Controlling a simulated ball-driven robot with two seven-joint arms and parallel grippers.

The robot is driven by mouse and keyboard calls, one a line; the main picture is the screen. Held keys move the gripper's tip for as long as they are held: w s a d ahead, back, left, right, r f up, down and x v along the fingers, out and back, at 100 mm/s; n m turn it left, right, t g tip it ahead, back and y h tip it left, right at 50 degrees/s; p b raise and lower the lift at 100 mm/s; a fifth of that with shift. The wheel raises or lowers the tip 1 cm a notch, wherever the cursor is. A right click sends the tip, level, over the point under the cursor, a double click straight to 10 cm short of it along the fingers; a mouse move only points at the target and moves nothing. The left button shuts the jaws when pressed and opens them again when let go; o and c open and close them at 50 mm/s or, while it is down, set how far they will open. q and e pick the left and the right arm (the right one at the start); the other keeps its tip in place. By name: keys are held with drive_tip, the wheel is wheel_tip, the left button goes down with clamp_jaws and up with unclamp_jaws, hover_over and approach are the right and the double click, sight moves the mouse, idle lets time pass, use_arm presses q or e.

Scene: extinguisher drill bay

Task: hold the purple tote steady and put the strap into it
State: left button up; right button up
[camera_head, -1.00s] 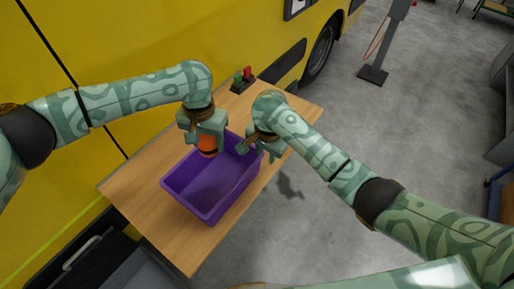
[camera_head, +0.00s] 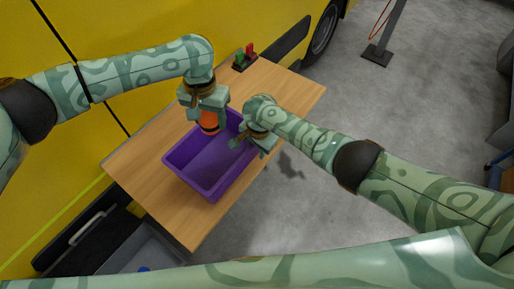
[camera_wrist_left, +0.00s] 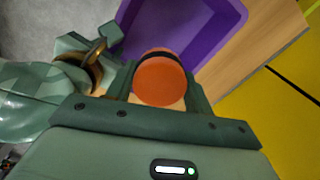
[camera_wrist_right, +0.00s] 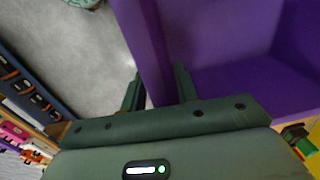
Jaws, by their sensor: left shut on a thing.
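The purple tote (camera_head: 212,192) stands on the wooden table. My left gripper (camera_head: 209,112) is shut on the strap (camera_head: 209,122), an orange roll with a dark band, above the tote's far end. The strap also shows between its fingers in the left wrist view (camera_wrist_left: 161,80). My right gripper (camera_head: 250,146) is at the tote's right wall. In the right wrist view its fingers (camera_wrist_right: 159,92) stand on either side of the tote's wall (camera_wrist_right: 150,45). I cannot tell whether they press on it. The floor of the tote that shows looks empty.
The wooden table (camera_head: 285,88) has clear room at its far right and near end. A small holder with red and green items (camera_head: 244,60) stands at the far edge. A yellow vehicle (camera_head: 130,25) borders the table's left side.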

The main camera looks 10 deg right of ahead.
clamp_jaws()
drive_tip(key=shift+f, duration=0.1)
use_arm(q)
wheel_tip(320, 180, down, 13)
drive_tip(key=shift+s, duration=0.2)
idle(1.4)
